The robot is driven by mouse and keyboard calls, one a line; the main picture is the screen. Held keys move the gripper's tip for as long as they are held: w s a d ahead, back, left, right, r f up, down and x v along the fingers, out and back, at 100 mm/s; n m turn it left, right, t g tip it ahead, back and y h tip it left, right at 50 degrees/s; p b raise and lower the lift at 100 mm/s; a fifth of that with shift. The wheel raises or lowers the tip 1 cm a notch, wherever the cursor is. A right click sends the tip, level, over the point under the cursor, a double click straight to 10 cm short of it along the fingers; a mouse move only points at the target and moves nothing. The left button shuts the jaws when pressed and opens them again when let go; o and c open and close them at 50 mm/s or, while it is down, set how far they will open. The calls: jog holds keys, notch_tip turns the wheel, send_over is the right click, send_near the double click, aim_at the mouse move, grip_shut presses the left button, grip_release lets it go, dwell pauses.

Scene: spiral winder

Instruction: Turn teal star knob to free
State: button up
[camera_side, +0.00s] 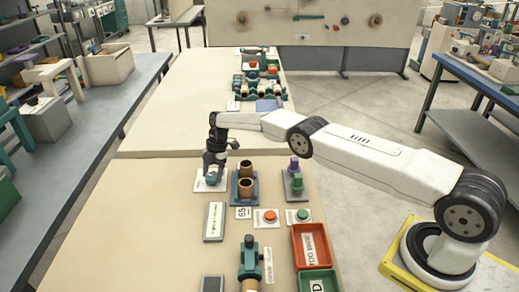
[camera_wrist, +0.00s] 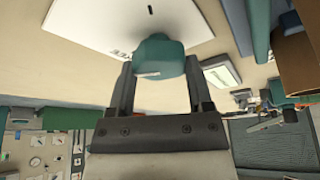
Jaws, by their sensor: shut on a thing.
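The teal star knob (camera_wrist: 158,55) sits between the two dark fingers of my gripper (camera_wrist: 160,82) in the wrist view. It has a small pale pointer mark on its side and stands over a white plate (camera_wrist: 110,22) with black lettering and a short black tick. The lettering is too partial to read surely. My gripper is shut on the knob. The fingers hide part of it.
Right of the plate stands a blue-grey holder (camera_side: 244,188) with brown cylinders. Further right are purple and green pieces (camera_side: 296,175). In front lie a display panel (camera_side: 214,222), a red button (camera_side: 269,216), a green button (camera_side: 303,214) and a red tray (camera_side: 311,245). Bare table lies left of the panel.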

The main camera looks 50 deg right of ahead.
dwell(0.5)
jog(key=o, duration=1.3)
jog(key=shift+r, duration=0.1)
jog(key=shift+v, duration=3.85)
